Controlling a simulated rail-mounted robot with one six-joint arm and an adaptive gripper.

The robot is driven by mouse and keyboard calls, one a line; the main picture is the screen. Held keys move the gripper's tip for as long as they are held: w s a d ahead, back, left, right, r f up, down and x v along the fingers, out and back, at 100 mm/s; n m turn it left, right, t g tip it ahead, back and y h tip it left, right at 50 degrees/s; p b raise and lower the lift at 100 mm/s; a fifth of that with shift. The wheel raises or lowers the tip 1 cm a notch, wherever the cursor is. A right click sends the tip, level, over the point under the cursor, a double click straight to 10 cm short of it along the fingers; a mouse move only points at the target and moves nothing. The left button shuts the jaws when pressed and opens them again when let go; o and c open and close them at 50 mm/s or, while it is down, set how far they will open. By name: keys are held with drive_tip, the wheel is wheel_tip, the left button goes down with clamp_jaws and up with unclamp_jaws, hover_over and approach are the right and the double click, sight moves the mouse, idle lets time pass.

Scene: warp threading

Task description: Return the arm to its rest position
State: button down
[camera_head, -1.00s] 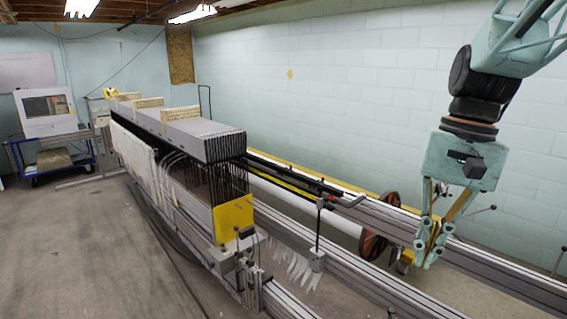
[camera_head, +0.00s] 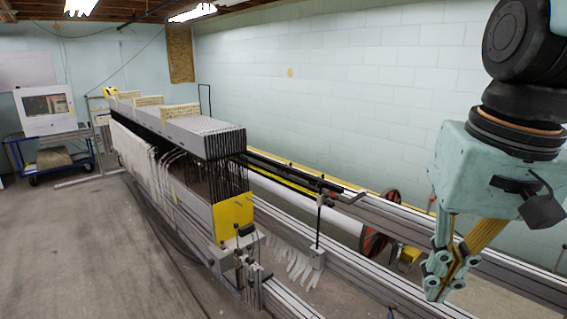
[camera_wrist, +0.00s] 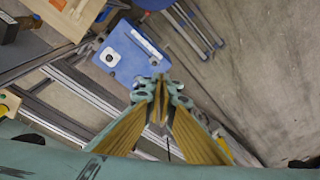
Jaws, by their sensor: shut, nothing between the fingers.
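My gripper (camera_head: 436,292) hangs at the right side of the head view, pointing down beside the aluminium rails. Its teal fingers are together with nothing between them. In the wrist view my gripper (camera_wrist: 160,88) shows its finger tips meeting near the middle. Part of the arm is cut off by the right edge of the head view. The rest position itself is not marked in either view.
The warp machine (camera_head: 205,135) with its grey heddle block and yellow plate (camera_head: 233,214) stands left of centre. Long rails (camera_head: 380,290) run below my gripper. A blue panel (camera_wrist: 130,52) lies below in the wrist view. Open floor (camera_head: 80,250) is at left.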

drive_tip(key=s+a+f+n+t+b, duration=0.1)
drive_tip(key=s+f+n+t, duration=0.1)
drive_tip(key=s, duration=0.7)
drive_tip(key=shift+a, duration=0.35)
idle(1.2)
drive_tip(key=c, duration=3.3)
unclamp_jaws()
drive_tip(key=shift+c, duration=0.2)
